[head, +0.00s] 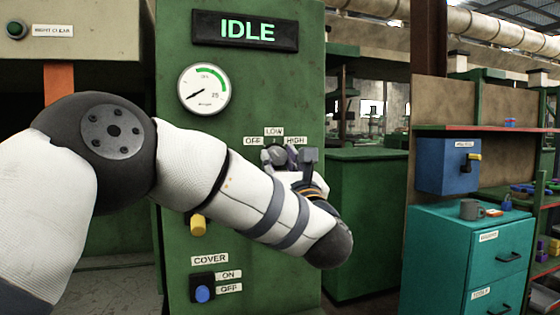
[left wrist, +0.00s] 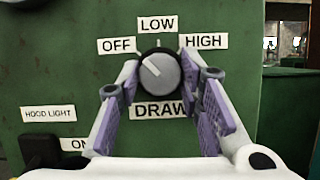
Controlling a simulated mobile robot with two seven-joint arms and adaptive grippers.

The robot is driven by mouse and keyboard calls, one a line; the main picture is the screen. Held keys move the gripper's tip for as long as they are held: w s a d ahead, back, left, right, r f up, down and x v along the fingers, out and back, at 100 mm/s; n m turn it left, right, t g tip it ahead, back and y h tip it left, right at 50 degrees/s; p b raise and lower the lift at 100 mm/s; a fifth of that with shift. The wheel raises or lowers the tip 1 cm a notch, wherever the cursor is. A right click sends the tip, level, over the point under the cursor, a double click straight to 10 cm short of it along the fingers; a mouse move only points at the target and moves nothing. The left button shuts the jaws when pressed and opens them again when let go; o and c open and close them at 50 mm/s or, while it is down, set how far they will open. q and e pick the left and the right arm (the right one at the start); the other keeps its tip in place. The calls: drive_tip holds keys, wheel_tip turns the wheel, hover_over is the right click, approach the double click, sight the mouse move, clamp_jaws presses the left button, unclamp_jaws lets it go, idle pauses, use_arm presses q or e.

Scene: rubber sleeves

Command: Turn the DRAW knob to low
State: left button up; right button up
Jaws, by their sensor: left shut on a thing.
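The DRAW knob (left wrist: 158,77) is round and grey with a pale pointer mark. It sits on the green panel above its DRAW label (left wrist: 162,110), with OFF, LOW and HIGH labels around its upper side. The mark points up and left, toward OFF. My left gripper (left wrist: 160,70) has its purple-padded fingers on both sides of the knob, shut on it. In the head view the knob (head: 277,153) shows just beyond my left gripper (head: 290,160), which my forearm partly hides. My right gripper is in neither view.
The green panel (head: 240,115) carries an IDLE display (head: 246,31), a gauge (head: 204,89), a yellow knob (head: 198,225) and a COVER switch (head: 203,289). A HOOD LIGHT switch (left wrist: 42,150) is lower left of the knob. Teal drawers (head: 465,255) stand at right.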

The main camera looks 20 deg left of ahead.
use_arm(q)
drive_tip(key=m+h, duration=0.1)
drive_tip(key=m, duration=0.2)
drive_tip(key=m+t+h, duration=0.1)
drive_tip(key=m+h, duration=0.1)
drive_tip(key=m, duration=0.1)
drive_tip(key=shift+a+r, duration=0.1)
drive_tip(key=shift+a, duration=0.05)
drive_tip(key=shift+s+m+h, duration=0.1)
drive_tip(key=shift+m+h, duration=0.55)
drive_tip(key=shift+m, duration=0.7)
drive_tip(key=shift+m+h, duration=0.65)
drive_tip(key=shift+m, duration=1)
drive_tip(key=o, duration=1.2)
drive_tip(key=shift+c, duration=0.2)
drive_tip(key=shift+s, duration=0.1)
